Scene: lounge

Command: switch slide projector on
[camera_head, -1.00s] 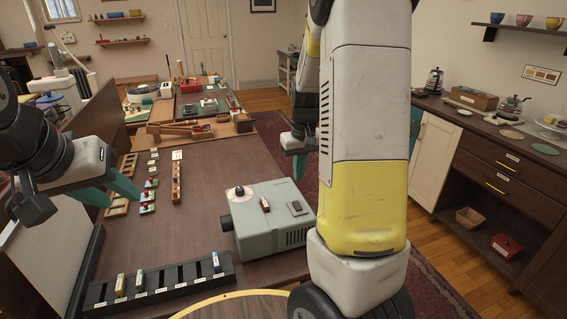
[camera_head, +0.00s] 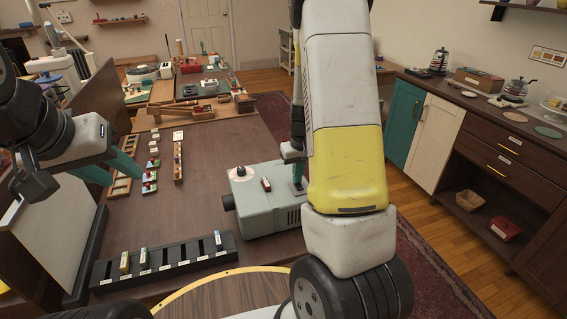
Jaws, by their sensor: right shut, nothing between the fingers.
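The slide projector (camera_head: 258,212) is a grey-green box on the brown table, with a lens on its left side and vents on its front right. My left gripper (camera_head: 110,171) is open and empty over the table's left side, away from the projector.
A black slotted rack (camera_head: 165,262) with a few slides lies in front of the projector. A white upright board (camera_head: 55,235) stands at the left. Small blocks and wooden trays lie further back. My right arm blocks the view right of the projector.

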